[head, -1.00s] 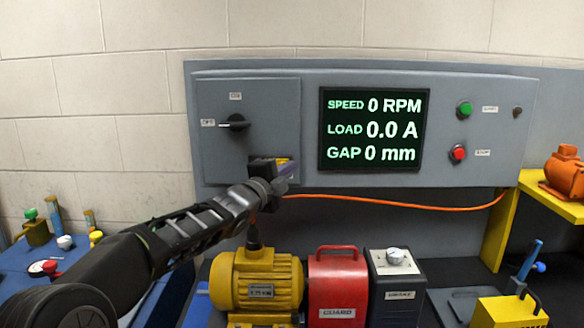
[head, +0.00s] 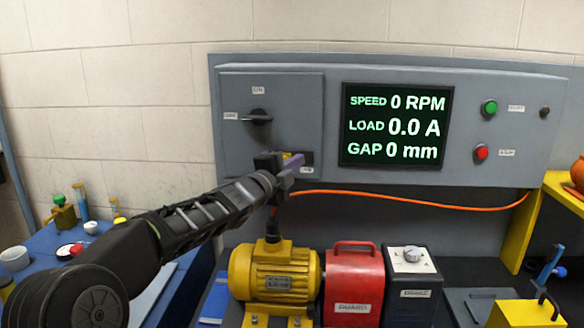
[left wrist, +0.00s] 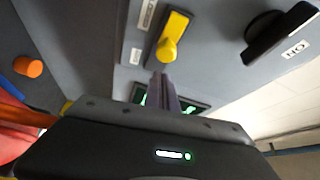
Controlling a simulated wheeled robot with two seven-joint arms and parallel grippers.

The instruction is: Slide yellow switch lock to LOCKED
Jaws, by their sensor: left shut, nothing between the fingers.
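The yellow switch lock (left wrist: 172,38) shows in the left wrist view as a yellow tab with a rounded knob on a grey panel. In the head view only a sliver of yellow (head: 287,156) shows past my gripper. My left gripper (head: 297,163) is shut and empty, in front of the lock's dark plate. In the wrist view its fingertips (left wrist: 160,76) lie just below the knob; I cannot tell whether they touch it. My right gripper is out of view.
A black rotary switch (head: 257,117) sits above left of the lock. A display (head: 396,126) and green (head: 490,107) and red (head: 481,152) buttons are to the right. An orange cable (head: 400,199) runs below. The yellow motor (head: 275,278) and red guard (head: 353,280) stand underneath.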

